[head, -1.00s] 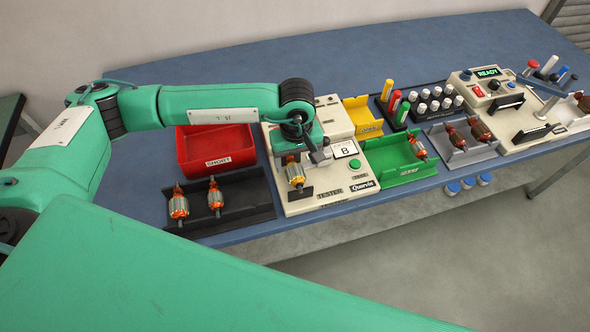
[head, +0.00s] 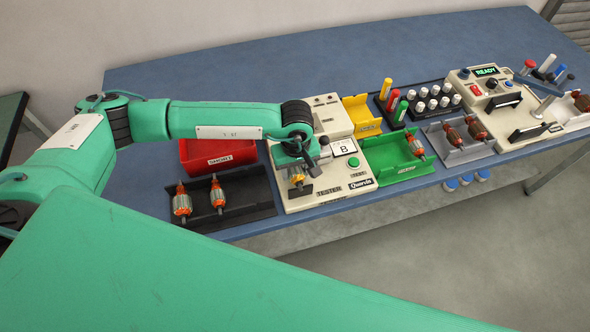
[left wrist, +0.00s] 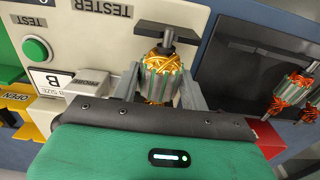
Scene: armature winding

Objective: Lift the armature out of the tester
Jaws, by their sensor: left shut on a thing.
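The armature (left wrist: 163,75), with a grey-and-orange core and yellow windings, sits at the tester (left wrist: 85,45), its shaft end at a black bracket (left wrist: 152,32). In the head view the tester (head: 350,190) is a cream box with a green button, and the armature (head: 297,178) is partly covered by my gripper. My left gripper (left wrist: 160,88) is shut on the armature, one finger on each side of the core. The gripper (head: 298,165) reaches down from above in the head view. The armature's lower end is hidden by the gripper body. My right gripper is not in view.
A black tray (head: 235,215) with two armatures and a red SHORT bin (head: 215,155) lie left of the tester. A green bin (head: 395,165) and a yellow bin (head: 362,112) stand right of it. Farther right is a grey tray (head: 460,150) with armatures.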

